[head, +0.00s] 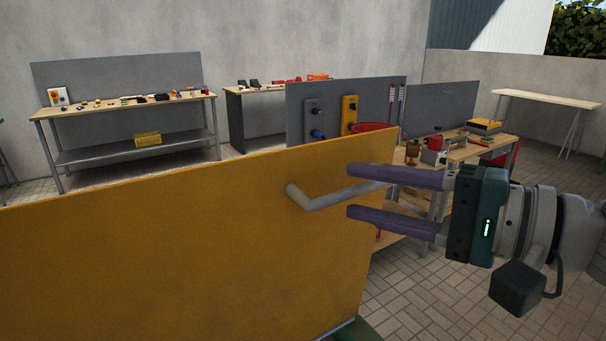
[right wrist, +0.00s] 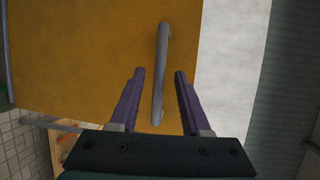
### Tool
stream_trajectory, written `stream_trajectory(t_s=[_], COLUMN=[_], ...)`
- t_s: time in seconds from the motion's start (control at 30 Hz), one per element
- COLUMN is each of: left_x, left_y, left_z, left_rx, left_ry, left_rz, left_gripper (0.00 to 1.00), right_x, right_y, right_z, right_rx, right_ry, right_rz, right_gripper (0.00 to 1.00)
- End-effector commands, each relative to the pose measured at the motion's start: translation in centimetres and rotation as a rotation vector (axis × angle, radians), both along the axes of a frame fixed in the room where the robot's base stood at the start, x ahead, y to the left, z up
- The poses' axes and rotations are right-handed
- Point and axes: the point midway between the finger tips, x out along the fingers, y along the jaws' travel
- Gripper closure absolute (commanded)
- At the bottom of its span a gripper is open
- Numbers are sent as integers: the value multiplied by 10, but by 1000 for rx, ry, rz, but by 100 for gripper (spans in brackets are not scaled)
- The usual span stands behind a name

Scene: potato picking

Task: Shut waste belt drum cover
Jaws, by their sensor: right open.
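The drum cover (head: 190,240) is a large yellow panel that fills the lower left of the head view and stands upright. A grey bar handle (head: 335,197) sticks out from it near its right edge. My right gripper (head: 350,193) comes in from the right with its purple fingers open, one above and one below the handle's height. In the right wrist view the handle (right wrist: 160,75) runs between the two open fingers (right wrist: 160,74), with the yellow cover (right wrist: 80,50) behind it. I cannot tell whether a finger touches the handle. My left gripper is not in view.
Behind the cover stand a workbench (head: 130,106) with small parts, a grey board (head: 330,95) with tools, and a cluttered table (head: 460,152). An empty table (head: 550,99) stands at the far right. Tiled floor (head: 420,300) is clear at the lower right.

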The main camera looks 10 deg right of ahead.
Motion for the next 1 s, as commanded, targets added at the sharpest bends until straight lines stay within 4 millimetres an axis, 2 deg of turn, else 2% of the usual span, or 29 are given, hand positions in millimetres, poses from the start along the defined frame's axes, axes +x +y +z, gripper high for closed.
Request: stream_trajectory(t_s=[0.2,0.5,0.9,1.0], left_x=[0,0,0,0], left_y=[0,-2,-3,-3], left_z=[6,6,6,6], left_rx=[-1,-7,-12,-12], left_ry=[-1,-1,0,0], left_rz=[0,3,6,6], left_gripper=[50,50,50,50], right_x=[14,15,15,15], right_y=[13,15,14,14], right_z=[-2,-3,-3,-3], right_rx=[1,-1,-1,-1], right_ry=[-1,0,0,0], right_rz=[0,1,1,1], right_gripper=[53,54,99,100])
